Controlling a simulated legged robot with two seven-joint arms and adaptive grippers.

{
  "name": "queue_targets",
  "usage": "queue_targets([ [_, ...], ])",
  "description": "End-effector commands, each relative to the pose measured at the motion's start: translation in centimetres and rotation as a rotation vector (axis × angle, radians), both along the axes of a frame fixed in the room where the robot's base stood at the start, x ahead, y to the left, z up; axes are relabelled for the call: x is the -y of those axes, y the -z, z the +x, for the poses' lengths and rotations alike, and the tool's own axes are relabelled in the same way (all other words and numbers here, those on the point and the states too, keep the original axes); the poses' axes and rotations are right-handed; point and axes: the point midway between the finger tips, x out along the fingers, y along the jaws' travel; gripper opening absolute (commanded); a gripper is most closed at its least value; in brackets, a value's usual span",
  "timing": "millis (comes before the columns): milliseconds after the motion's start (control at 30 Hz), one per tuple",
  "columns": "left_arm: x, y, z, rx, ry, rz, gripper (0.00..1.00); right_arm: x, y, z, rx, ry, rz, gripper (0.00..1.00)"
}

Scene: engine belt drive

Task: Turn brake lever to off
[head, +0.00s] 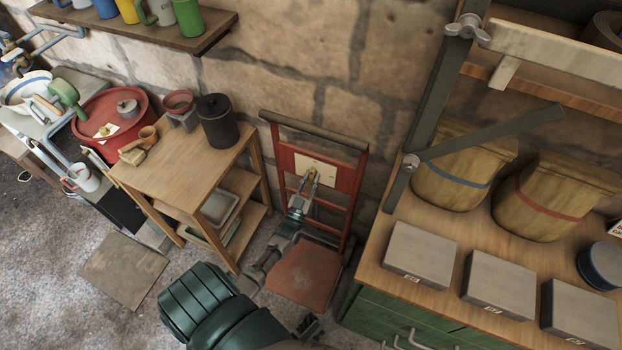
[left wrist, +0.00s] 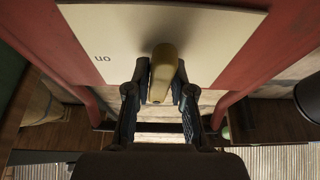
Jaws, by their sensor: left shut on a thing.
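The brake lever (left wrist: 163,72) is a small yellow-tan handle standing out from a cream plate (left wrist: 210,35). The plate is fixed on a red metal frame (head: 281,158) against the stone wall, and the lever shows small in the head view (head: 313,172). The word "on" is printed upside down at the plate's left in the left wrist view; no "off" mark is readable. My left gripper (head: 309,178) reaches up to the lever. In the left wrist view its fingers (left wrist: 158,95) are shut with the lever between them. A dark piece low in the head view may be my right gripper (head: 309,327); its jaws are unclear.
A wooden shelf table (head: 165,163) with a black canister (head: 217,121) stands left of the frame. A workbench (head: 388,250) with grey boxes and baskets stands at the right. A grey angled bar (head: 490,133) juts above the bench. A reddish plate (head: 306,272) lies below the frame.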

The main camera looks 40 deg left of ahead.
Motion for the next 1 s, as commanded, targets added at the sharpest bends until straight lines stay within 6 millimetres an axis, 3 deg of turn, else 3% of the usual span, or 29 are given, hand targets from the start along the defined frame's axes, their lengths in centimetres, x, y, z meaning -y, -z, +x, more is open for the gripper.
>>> queue_targets([
  [567, 0.04, -0.10, 0.04, 0.005, 0.001, -0.009, 0.00, -0.01, 0.06, 0.02, 0.000, 0.000, 0.000, 0.40],
  [600, 0.03, -0.10, 0.04, 0.005, 0.001, -0.009, 0.28, -0.01, 0.06, 0.02, 0.000, 0.000, 0.000, 0.40],
  [667, 0.00, -0.11, 0.03, 0.005, 0.001, -0.008, 0.42, -0.01, 0.06, 0.02, 0.000, 0.000, 0.000, 0.40],
  [700, -0.01, -0.11, 0.02, 0.005, 0.000, -0.009, 0.46, -0.01, 0.06, 0.02, 0.000, 0.000, 0.000, 0.40],
  [1000, -0.08, 0.04, -0.17, 0.004, -0.001, -0.010, 0.46, 0.09, 0.09, 0.02, 0.000, -0.005, -0.003, 0.40],
])
